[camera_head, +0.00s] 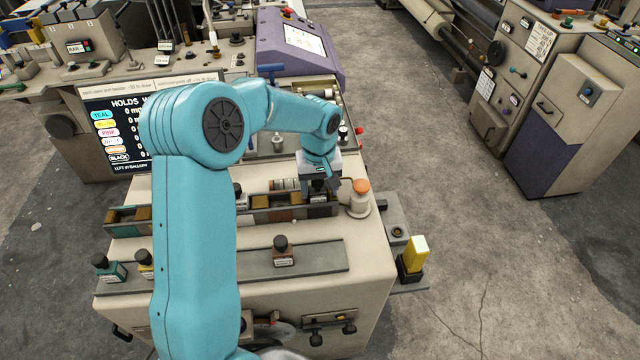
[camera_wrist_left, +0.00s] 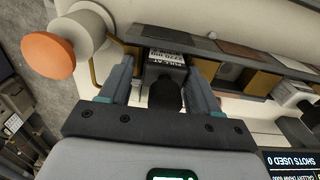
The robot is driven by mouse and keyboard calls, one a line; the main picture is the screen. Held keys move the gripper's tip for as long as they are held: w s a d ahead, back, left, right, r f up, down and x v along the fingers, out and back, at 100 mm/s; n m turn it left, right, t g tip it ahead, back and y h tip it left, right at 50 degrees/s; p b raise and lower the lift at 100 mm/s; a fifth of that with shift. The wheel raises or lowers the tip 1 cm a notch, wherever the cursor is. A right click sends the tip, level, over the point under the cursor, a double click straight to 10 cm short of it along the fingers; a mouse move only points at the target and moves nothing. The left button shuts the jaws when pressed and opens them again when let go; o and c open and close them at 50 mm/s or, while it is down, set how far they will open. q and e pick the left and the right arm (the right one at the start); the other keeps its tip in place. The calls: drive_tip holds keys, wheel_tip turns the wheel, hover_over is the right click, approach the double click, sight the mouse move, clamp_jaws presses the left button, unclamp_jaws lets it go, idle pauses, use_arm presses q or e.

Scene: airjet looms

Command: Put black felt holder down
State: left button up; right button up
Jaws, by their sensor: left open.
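My left gripper (camera_head: 322,186) reaches down over the right end of the slotted rack (camera_head: 215,222) on the loom's top. In the left wrist view, the left gripper (camera_wrist_left: 160,78) has its fingers apart, one on each side of a holder with a black knob (camera_wrist_left: 165,92) and a pale printed label (camera_wrist_left: 166,58). I take it as the black felt holder; it sits at the rack's end, and finger contact is hard to tell. In the head view the gripper mostly covers it. My right gripper is not in view.
An orange-topped post (camera_head: 358,196) stands close right of the gripper. A teal holder (camera_head: 110,268), a yellow holder (camera_head: 146,264) and a brown holder (camera_head: 283,252) stand on the front rail. A yellow block (camera_head: 413,257) is at the right edge. A screen (camera_head: 120,125) is behind left.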

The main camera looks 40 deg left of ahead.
use_arm(q)
drive_tip(key=shift+s+f+p, duration=0.25)
drive_tip(key=shift+s+p, duration=0.1)
drive_tip(key=shift+w+a+r+p, duration=0.1)
drive_tip(key=shift+r+p, duration=0.4)
drive_tip(key=shift+p, duration=0.1)
drive_tip(key=shift+w+a+r+b, duration=0.2)
drive_tip(key=shift+a+r+b, duration=0.1)
drive_tip(key=shift+r+b, duration=0.3)
drive_tip(key=r, duration=0.9)
drive_tip(key=shift+d+r, duration=0.2)
drive_tip(key=shift+d, duration=0.05)
drive_tip(key=shift+a+r, duration=0.15)
drive_tip(key=shift+r, duration=0.35)
drive_tip(key=shift+s+d+r, duration=0.15)
drive_tip(key=shift+d+r, duration=0.05)
drive_tip(key=shift+d, duration=0.05)
drive_tip(key=shift+a+f, duration=0.15)
drive_tip(key=shift+a, duration=0.1)
drive_tip(key=shift+d, duration=0.1)
